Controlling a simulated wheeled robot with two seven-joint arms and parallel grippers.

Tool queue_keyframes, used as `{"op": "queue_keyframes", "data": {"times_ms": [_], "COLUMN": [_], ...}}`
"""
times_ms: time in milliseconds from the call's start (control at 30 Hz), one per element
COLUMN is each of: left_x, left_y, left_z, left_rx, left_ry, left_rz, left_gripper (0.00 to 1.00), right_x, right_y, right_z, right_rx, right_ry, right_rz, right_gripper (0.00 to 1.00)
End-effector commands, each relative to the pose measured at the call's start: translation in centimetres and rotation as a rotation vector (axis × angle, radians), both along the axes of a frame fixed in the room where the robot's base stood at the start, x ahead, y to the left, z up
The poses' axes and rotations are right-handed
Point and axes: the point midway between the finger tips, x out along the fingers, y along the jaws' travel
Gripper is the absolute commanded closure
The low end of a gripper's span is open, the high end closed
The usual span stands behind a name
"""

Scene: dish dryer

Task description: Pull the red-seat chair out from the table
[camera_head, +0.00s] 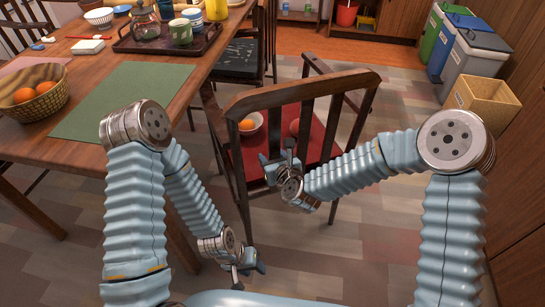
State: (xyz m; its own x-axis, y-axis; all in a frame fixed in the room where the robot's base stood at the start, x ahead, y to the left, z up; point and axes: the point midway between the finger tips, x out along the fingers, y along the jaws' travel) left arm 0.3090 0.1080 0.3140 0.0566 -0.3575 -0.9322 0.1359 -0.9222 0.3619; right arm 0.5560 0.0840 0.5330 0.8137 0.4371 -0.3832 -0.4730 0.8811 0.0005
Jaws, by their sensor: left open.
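The red-seat chair (318,140) stands at the right side of the wooden table (90,128). Its dark wooden back, with a curved top rail and slats, faces me.
A green placemat (125,95), a basket of oranges (35,95) and a tray with cups (165,40) lie on the table. A black-seat chair (240,58) stands farther back. Bins (475,70) and an open box (483,102) line the right wall. Floor right of the chair is clear.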

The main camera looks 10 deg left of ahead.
Motion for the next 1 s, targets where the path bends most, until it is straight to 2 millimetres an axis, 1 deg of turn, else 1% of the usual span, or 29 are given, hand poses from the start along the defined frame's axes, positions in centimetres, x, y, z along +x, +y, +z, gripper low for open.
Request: {"op": "queue_keyframes", "data": {"times_ms": [33,300,333,1000], "left_x": [0.00,0.01,0.01,0.01], "left_y": [0.00,0.00,0.00,0.00], "left_z": [0.00,0.00,0.00,0.00], "left_rx": [0.000,0.000,0.000,0.000], "left_ry": [0.000,0.000,0.000,0.000], "left_rz": [0.000,0.000,0.000,0.000], "left_gripper": [0.57,0.57,0.57,0.57], "right_x": [0.01,0.01,0.01,0.00], "right_y": [-0.01,0.00,0.00,0.00], "right_z": [0.02,0.03,0.03,0.03], "right_rx": [0.000,0.000,0.000,0.000], "right_ry": [0.000,0.000,0.000,0.000], "right_rz": [0.000,0.000,0.000,0.000], "right_gripper": [0.57,0.98,1.00,1.00]}}
